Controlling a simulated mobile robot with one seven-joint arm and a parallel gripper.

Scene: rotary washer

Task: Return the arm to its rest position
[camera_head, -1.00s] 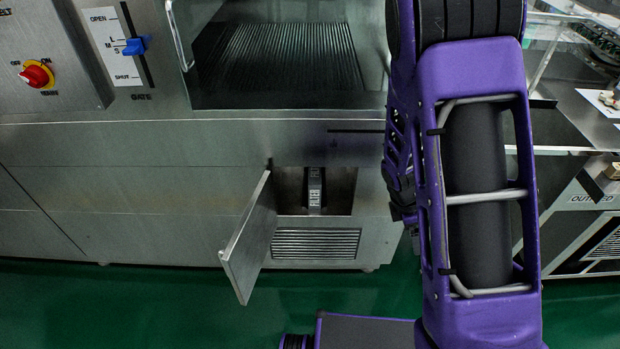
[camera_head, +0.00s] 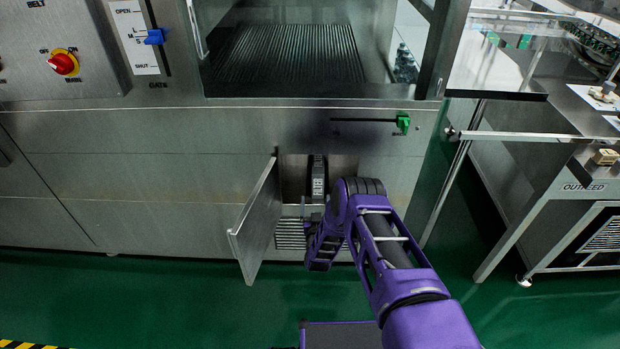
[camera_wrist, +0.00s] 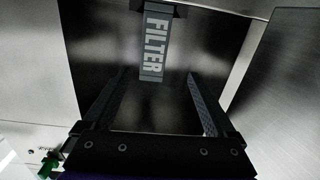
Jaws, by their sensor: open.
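My arm comes in from the lower right of the head view and bends down in front of the small open filter compartment (camera_head: 292,172). My gripper (camera_wrist: 157,78) is open in the wrist view, with its two dark fingers apart and nothing held between them. The dark filter handle with the white FILTER label (camera_wrist: 155,45) shows beyond the fingertips; I see no contact. In the head view the filter label (camera_head: 318,187) shows just left of my arm, and my fingers cannot be made out there.
The compartment door (camera_head: 257,220) stands open to the left of my arm. A green lever (camera_head: 403,123) is on the panel above right. The blue gate slider (camera_head: 154,36) and red knob (camera_head: 62,64) are upper left. The outfeed table (camera_head: 560,185) stands right.

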